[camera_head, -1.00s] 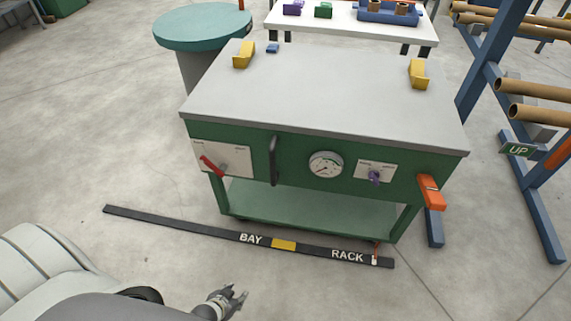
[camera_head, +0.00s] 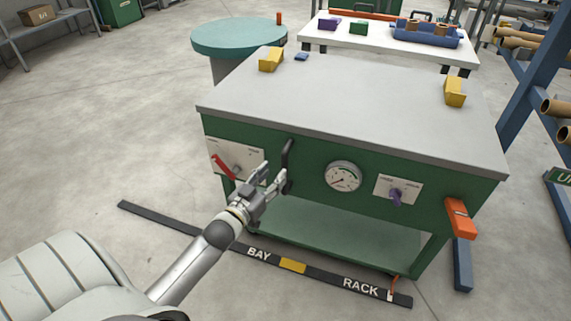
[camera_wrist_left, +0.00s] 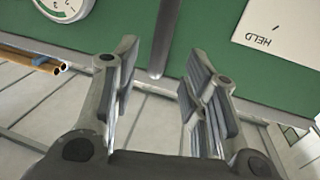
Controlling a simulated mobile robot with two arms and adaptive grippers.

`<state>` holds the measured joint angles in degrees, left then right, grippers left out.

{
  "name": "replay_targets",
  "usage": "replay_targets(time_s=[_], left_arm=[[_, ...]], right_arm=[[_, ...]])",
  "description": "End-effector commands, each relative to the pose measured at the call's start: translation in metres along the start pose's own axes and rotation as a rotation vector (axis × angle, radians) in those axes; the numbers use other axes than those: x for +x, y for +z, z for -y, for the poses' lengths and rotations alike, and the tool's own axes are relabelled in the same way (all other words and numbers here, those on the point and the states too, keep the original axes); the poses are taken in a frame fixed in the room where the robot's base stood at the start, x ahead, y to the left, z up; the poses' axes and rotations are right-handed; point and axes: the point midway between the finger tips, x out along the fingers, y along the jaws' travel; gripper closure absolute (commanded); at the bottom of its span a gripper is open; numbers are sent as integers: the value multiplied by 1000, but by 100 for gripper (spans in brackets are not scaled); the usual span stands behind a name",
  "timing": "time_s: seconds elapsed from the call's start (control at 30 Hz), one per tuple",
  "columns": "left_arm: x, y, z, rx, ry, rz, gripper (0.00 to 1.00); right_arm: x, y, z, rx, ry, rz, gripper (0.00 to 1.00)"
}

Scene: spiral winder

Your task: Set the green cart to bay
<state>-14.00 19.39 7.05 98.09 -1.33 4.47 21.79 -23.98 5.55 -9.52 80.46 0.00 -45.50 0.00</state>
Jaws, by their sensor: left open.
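The green cart (camera_head: 440,190) has a grey top and stands behind a dark floor strip (camera_head: 225,243) lettered BAY and RACK, with a yellow mark (camera_head: 292,266) between the words. A small orange pointer (camera_head: 394,284) is at the RACK end. The cart's front has a black upright handle (camera_head: 288,158), which also shows in the left wrist view (camera_wrist_left: 165,38). My left gripper (camera_head: 273,178) is open and empty in front of the handle. In the wrist view the handle's end lies between and beyond the fingers (camera_wrist_left: 162,72); contact is not visible. My right gripper is out of view.
The cart's front carries a red lever (camera_head: 223,167), a round gauge (camera_head: 343,177), a purple knob (camera_head: 397,196) and an orange block (camera_head: 460,217). A teal round table (camera_head: 238,37) and white table (camera_head: 330,45) stand behind. Blue racks with tubes are at right.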

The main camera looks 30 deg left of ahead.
Motion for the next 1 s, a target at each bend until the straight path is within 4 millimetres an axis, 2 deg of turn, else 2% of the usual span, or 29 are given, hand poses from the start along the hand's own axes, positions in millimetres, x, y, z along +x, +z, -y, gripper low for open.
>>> replay_targets(time_s=[0.03, 0.2, 0.4, 0.6, 0.83, 0.87, 1.0], left_arm=[[11, 0, 0, 1, 0, -2, 59], [40, 1, 0, 1, 0, -1, 59], [64, 1, 0, 0, 0, 1, 59], [72, 2, 0, 0, 0, 3, 59], [72, 1, 0, 0, 0, 3, 59], [72, 1, 0, 0, 0, 3, 61], [72, 1, 0, 0, 0, 3, 79]], right_arm=[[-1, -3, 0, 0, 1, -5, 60], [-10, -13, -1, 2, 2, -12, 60], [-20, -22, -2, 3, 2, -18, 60], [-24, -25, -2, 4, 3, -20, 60], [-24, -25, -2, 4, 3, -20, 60], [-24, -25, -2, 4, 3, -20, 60], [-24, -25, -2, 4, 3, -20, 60]])
